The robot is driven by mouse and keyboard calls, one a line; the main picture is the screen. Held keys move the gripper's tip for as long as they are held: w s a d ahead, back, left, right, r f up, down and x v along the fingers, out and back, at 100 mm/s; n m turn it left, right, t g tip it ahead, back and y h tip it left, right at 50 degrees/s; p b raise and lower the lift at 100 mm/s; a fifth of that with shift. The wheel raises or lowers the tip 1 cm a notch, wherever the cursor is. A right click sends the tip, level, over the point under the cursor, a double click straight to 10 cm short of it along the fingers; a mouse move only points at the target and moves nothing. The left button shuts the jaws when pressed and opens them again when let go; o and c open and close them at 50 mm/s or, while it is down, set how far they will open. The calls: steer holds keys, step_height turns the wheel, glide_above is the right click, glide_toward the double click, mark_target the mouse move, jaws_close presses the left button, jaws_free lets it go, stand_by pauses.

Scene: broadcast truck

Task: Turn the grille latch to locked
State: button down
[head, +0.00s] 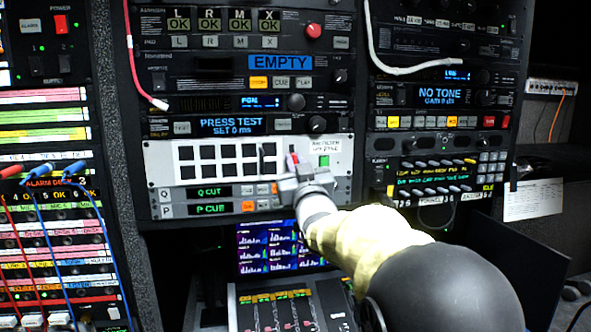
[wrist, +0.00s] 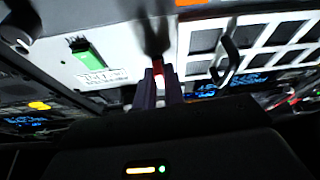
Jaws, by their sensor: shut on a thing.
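The grille (head: 215,166) is a white panel with rows of dark rectangular openings in the middle rack; it also shows in the wrist view (wrist: 285,38). My gripper (head: 293,166) is at the panel's right part, in front of the latch. In the wrist view my gripper's two fingers (wrist: 158,78) are shut on a small red piece (wrist: 158,67), which I take to be the grille latch. The fingers hide most of it, so its exact angle cannot be told. A green marker (wrist: 88,56) sits beside it, apart from the fingers; it also shows in the head view (head: 324,161).
A dark curved handle (wrist: 226,60) stands out from the grille close to my fingers. Rack units with buttons and displays surround the panel. A lit screen (head: 280,248) and a fader desk (head: 285,312) lie below. Patch cables (head: 40,225) hang at left.

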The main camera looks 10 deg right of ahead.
steer(key=n+y+b, duration=0.1)
steer(key=n, duration=0.3)
steer(key=n+g+y+b, duration=0.1)
steer(key=n+y, duration=0.1)
steer(key=n, duration=0.2)
steer(key=n+g+y+b, duration=0.1)
steer(key=n+y, duration=0.1)
steer(key=n, duration=0.1)
steer(key=shift+d+r+n, duration=0.15)
steer(key=shift+n, duration=0.25)
steer(key=n+g+p, duration=0.1)
steer(key=n, duration=0.1)
steer(key=n+g+p, duration=0.1)
steer(key=n, duration=0.2)
steer(key=shift+r+y, duration=0.15)
steer(key=shift+y, duration=0.25)
steer(key=shift+n+g+p, duration=0.9)
steer(key=shift+n+p, duration=0.3)
steer(key=shift+n, duration=0.8)
steer(key=c, duration=1.5)
jaws_free()
steer(key=shift+s, duration=0.15)
